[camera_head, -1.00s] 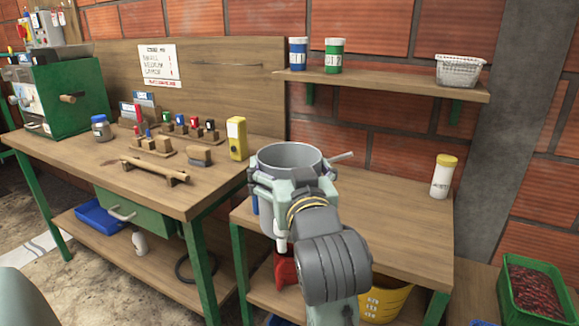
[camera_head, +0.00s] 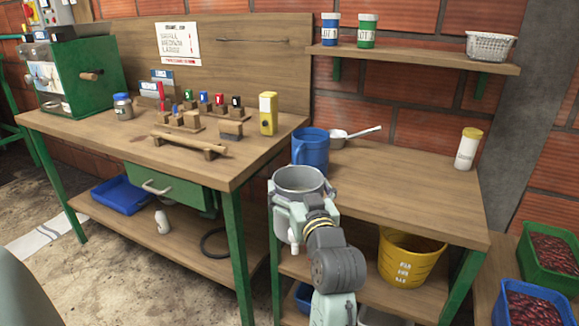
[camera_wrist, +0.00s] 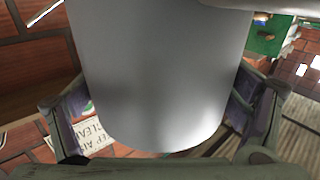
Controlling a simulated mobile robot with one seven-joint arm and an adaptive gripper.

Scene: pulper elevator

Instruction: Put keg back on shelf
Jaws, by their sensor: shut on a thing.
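The keg, a grey metal cylinder with an open top (camera_head: 298,181), is upright in my gripper (camera_head: 300,215), at the front left corner of the right-hand table (camera_head: 400,205). My gripper is shut around its side. In the wrist view the keg's smooth wall (camera_wrist: 160,75) fills the middle, with a finger on each side. Its base and what lies right behind it are hidden in the head view. A wall shelf (camera_head: 420,60) is above the right-hand table, and a lower shelf (camera_head: 435,297) is beneath it.
A blue jug (camera_head: 311,149) and a metal scoop (camera_head: 350,134) stand just behind the keg. A white bottle with a yellow lid (camera_head: 467,150) is at the table's right. A yellow bucket (camera_head: 408,258) is on the lower shelf. The table's middle is clear.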

